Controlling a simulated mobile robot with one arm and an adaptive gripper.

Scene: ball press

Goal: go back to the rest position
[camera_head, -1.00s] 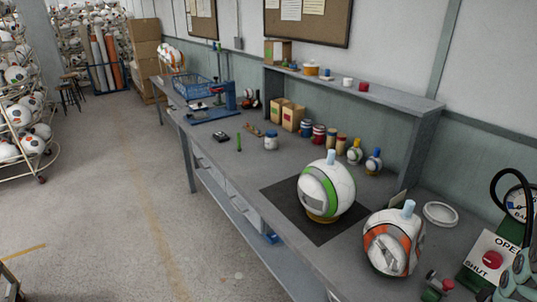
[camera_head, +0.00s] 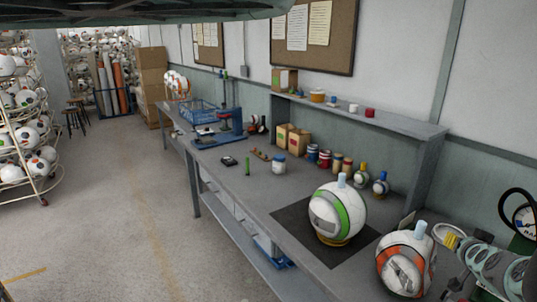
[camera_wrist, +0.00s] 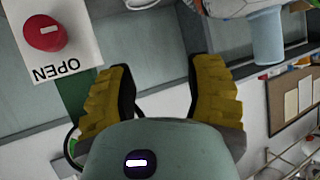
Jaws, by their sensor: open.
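My gripper (camera_wrist: 162,88) is open and empty in the wrist view, with its two yellow ribbed fingers apart. In the head view the gripper (camera_head: 453,241) shows at the lower right, by the orange and white ball (camera_head: 406,262), with grey-green links of my arm behind it. I cannot tell its exact distance from the ball. The wrist view shows a ball's edge and light blue stem (camera_wrist: 267,42) at the upper right, beyond the fingers. A white panel (camera_wrist: 75,62) with a red knob (camera_wrist: 44,33) and an upside-down OPEN label is at the upper left.
A white and green ball (camera_head: 325,217) stands on the black mat (camera_head: 290,215) on the grey bench. Small jars (camera_head: 325,160), boxes and a shelf (camera_head: 395,122) line the wall. A gauge (camera_head: 526,220) is at the right edge. The floor (camera_head: 110,200) left of the bench is clear.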

